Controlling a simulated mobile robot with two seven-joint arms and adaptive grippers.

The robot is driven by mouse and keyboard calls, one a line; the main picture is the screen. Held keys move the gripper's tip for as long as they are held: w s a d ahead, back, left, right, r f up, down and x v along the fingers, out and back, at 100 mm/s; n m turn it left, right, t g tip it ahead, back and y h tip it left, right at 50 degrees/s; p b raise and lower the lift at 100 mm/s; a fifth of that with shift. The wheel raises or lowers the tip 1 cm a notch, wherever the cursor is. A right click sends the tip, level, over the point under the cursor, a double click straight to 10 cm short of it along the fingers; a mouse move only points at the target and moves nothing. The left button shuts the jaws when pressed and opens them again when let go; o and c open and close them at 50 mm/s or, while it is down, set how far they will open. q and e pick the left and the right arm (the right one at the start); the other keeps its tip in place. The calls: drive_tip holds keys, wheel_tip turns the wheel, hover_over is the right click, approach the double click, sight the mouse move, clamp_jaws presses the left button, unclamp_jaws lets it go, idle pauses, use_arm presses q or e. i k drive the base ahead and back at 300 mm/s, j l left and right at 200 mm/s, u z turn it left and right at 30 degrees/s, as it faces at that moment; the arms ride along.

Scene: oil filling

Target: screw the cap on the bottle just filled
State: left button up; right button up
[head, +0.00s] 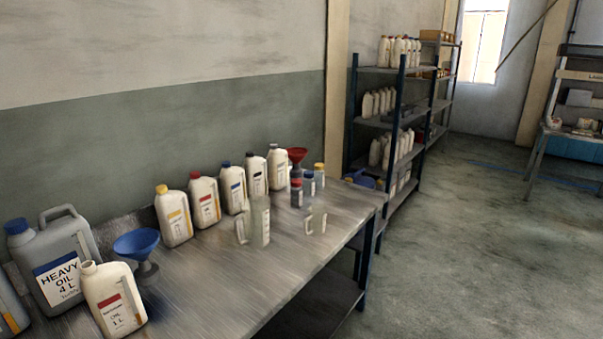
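A white 1 L oil bottle (117,312) with a red label stands slightly turned at the near left of the workbench. Its neck (89,268) shows pale, with no coloured cap on it. I cannot tell from this view which bottle was just filled. I see no loose cap that I can make out on the bench. Neither of my grippers is in view.
A grey heavy oil canister (62,262) and a blue funnel (137,243) on a dark stand flank the bottle. Capped white bottles (174,219) line the back. Clear jugs (260,222), small bottles and a red funnel (297,155) stand farther along. The bench's front (235,290) is clear.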

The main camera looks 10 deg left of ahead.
sight(111, 291)
drive_tip(key=u, duration=1.55)
